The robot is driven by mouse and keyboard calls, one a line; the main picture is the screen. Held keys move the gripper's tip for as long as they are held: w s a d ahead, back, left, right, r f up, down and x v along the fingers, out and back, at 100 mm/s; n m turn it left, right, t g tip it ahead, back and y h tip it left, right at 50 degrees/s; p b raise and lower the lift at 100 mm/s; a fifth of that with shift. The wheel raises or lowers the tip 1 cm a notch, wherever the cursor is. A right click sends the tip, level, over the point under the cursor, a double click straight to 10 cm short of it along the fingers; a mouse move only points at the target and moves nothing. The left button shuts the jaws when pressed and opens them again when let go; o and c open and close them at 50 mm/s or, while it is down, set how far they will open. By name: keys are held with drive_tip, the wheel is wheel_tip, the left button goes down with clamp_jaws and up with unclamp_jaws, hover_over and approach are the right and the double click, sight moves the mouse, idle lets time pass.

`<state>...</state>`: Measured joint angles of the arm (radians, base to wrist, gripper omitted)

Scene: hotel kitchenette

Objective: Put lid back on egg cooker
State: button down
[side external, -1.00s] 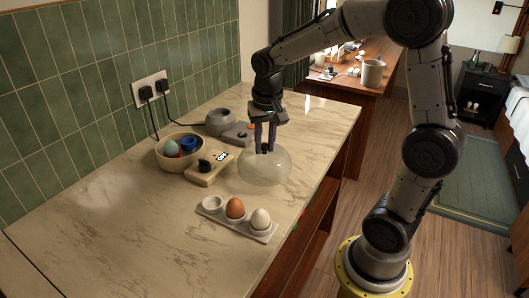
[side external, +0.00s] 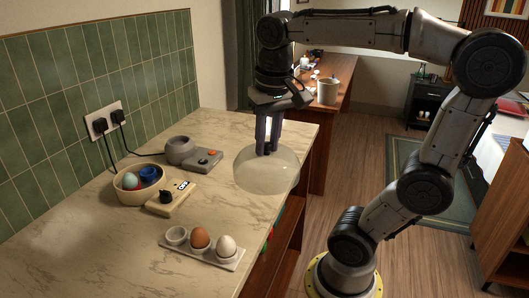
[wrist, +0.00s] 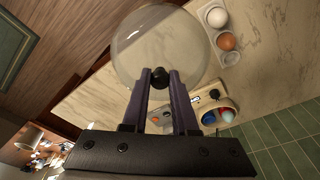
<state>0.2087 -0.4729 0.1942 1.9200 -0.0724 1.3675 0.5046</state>
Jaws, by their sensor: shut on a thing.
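A clear dome lid (side external: 262,179) with a dark knob (wrist: 159,78) hangs from my gripper (side external: 267,150), whose fingers are shut on the knob. The lid also shows in the wrist view (wrist: 150,38). It appears held above the counter's right edge, apart from both appliances. The egg cooker cannot be told for certain: a cream round base (side external: 128,197) holds a pale blue egg, a red item and a blue cup, with a knobbed control box (side external: 172,200) beside it. A grey round appliance (side external: 179,151) with a red-buttoned box (side external: 205,159) stands behind.
A white holder (side external: 212,260) with a brown egg (side external: 199,238), a white egg (side external: 225,246) and an empty-looking cup lies at the counter front. Cords run to a wall socket (side external: 104,120) on the left. The marble counter (side external: 90,255) is clear at front left.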

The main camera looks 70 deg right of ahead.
drive_tip(key=w+r+n, duration=0.2)
drive_tip(key=w+r, duration=0.6)
drive_tip(key=w, duration=0.1)
drive_tip(key=w+d+r+n, duration=0.1)
drive_tip(key=w+r+n, duration=0.1)
drive_tip(key=w, duration=1.5)
drive_tip(key=w+f, duration=0.5)
drive_tip(key=w, duration=0.3)
drive_tip(key=w+f, duration=0.2)
drive_tip(key=f, duration=0.5)
drive_tip(key=w+a+f+n, duration=0.1)
drive_tip(key=w+f, duration=0.1)
drive_tip(key=f, duration=0.5)
drive_tip(key=shift+w+a+f+y, duration=0.25)
drive_tip(key=shift+w+y, duration=0.1)
drive_tip(key=shift+y, duration=0.05)
drive_tip(key=shift+f, duration=0.2)
idle(1.0)
drive_tip(key=shift+c, duration=0.6)
unclamp_jaws()
